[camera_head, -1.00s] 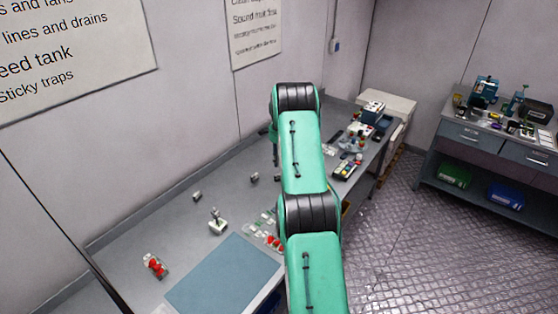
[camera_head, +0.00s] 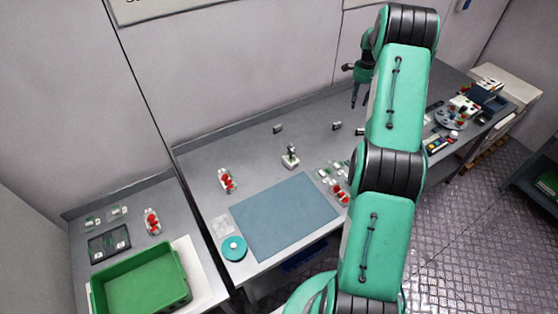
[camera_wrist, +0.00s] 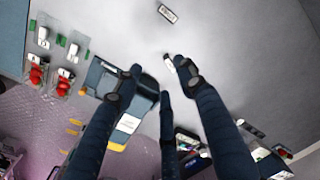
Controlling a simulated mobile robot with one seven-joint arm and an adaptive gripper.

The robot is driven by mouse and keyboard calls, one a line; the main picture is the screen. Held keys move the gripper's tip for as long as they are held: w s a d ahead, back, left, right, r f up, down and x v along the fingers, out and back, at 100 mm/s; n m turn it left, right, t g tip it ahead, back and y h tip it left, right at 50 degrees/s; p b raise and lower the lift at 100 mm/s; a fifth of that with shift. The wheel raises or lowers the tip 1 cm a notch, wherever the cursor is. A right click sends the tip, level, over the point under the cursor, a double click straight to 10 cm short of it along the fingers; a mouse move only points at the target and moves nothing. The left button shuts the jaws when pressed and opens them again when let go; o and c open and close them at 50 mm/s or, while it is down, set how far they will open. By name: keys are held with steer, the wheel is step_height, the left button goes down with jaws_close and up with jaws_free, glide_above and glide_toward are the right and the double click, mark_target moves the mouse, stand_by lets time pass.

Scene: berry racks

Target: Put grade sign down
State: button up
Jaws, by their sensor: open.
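Two small dark signs with pale labels stand on the grey bench, one on the left (camera_head: 278,128) and one on the right (camera_head: 337,125). My gripper (camera_head: 357,102) is open above the bench, right of the right sign. In the wrist view my open gripper (camera_wrist: 158,68) has a small sign (camera_wrist: 168,62) close to its right fingertip, with nothing clamped. I cannot tell whether they touch. Another labelled sign (camera_wrist: 167,13) lies farther up that view. Which one is the grade sign cannot be read.
A blue mat (camera_head: 284,215), a white-based device (camera_head: 290,160) and red berry packs (camera_head: 227,180) are on the bench. A green crate (camera_head: 140,280) is at lower left. Bench around the left sign is clear.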

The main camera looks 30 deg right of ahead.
steer(key=a+r+n+t, duration=0.2)
steer(key=a+r+n, duration=0.5)
steer(key=a+r, duration=1.9)
steer(key=s+a+r+n+t+h, duration=0.1)
steer(key=s+a+r+n, duration=0.3)
steer(key=a, duration=0.6)
steer(key=s+a+r+n, duration=0.1)
steer(key=s+a+r, duration=0.4)
steer(key=a, duration=0.4)
steer(key=s+a+f+n+t, duration=0.1)
steer(key=s+a+n, duration=0.3)
steer(key=s+a, duration=0.5)
steer(key=s+a+f+n+t+y, duration=0.1)
steer(key=s+a+n, duration=0.3)
steer(key=s+a, duration=0.6)
steer(key=s+f, duration=0.1)
steer(key=s, duration=0.7)
steer(key=shift+n, duration=0.4)
